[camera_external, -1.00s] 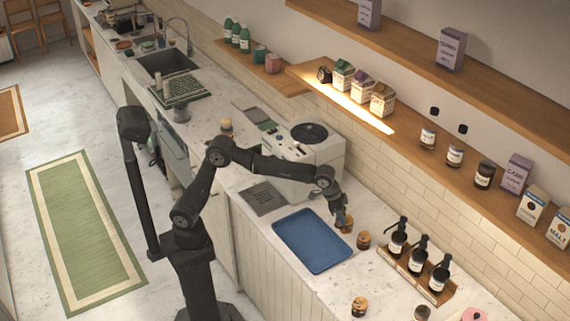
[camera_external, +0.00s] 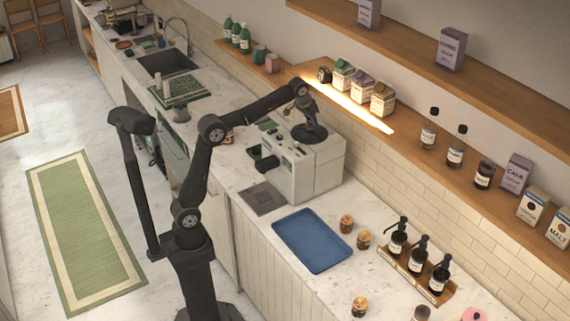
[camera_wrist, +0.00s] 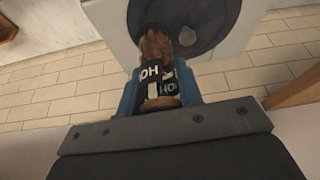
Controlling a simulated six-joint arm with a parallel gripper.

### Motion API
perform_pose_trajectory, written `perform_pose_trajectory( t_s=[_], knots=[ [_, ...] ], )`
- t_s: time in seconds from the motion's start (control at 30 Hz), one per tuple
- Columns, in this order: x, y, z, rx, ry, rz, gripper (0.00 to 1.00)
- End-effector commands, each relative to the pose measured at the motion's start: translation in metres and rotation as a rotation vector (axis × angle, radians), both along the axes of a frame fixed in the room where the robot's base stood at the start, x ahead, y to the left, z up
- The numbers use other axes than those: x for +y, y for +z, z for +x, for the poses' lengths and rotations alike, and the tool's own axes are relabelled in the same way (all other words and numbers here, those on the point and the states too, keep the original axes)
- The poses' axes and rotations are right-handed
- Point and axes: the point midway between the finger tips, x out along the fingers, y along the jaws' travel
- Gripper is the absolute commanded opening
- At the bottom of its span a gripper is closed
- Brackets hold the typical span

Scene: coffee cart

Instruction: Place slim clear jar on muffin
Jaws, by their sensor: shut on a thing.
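My gripper (camera_wrist: 160,74) is shut on a slim jar (camera_wrist: 157,79) with a black label, white letters, brown contents and a tan end. Its blue fingers press on both sides of it. In the external view my gripper (camera_external: 312,118) is above the coffee machine, and the jar is hard to make out against the machine's dark round top. Several small brown, muffin-like things stand on the counter: two right of the blue tray, one behind (camera_external: 347,223) and one in front (camera_external: 363,239), and another nearer the camera (camera_external: 359,306). They are too small to identify surely.
The white coffee machine (camera_external: 318,172) stands below my gripper; its dark disc (camera_wrist: 205,22) fills the upper wrist view. A blue tray (camera_external: 312,241) lies empty. Black pump bottles (camera_external: 397,242) stand in a wooden holder. A lit shelf (camera_external: 350,108) with cartons is close right of the wrist.

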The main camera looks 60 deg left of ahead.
Motion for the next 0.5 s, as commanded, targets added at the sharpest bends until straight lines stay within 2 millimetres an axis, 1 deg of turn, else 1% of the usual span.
perform_pose_trajectory(
  t_s=[0.03, 0.17, 0.27, 0.37, 0.4, 0.47, 0.5],
  knots=[
    [0.017, -0.003, 0.002, 0.001, 0.022, -0.001, 0.00],
    [0.058, -0.008, 0.003, 0.002, 0.072, -0.001, 0.00],
    [0.094, -0.012, 0.002, 0.001, 0.115, 0.000, 0.00],
    [0.135, -0.018, -0.002, 0.002, 0.165, -0.001, 0.00],
    [0.154, -0.020, -0.005, 0.002, 0.187, 0.000, 0.00],
    [0.183, -0.023, -0.010, 0.002, 0.222, 0.000, 0.00],
    [0.202, -0.025, -0.014, 0.001, 0.247, -0.001, 0.00]
  ],
)
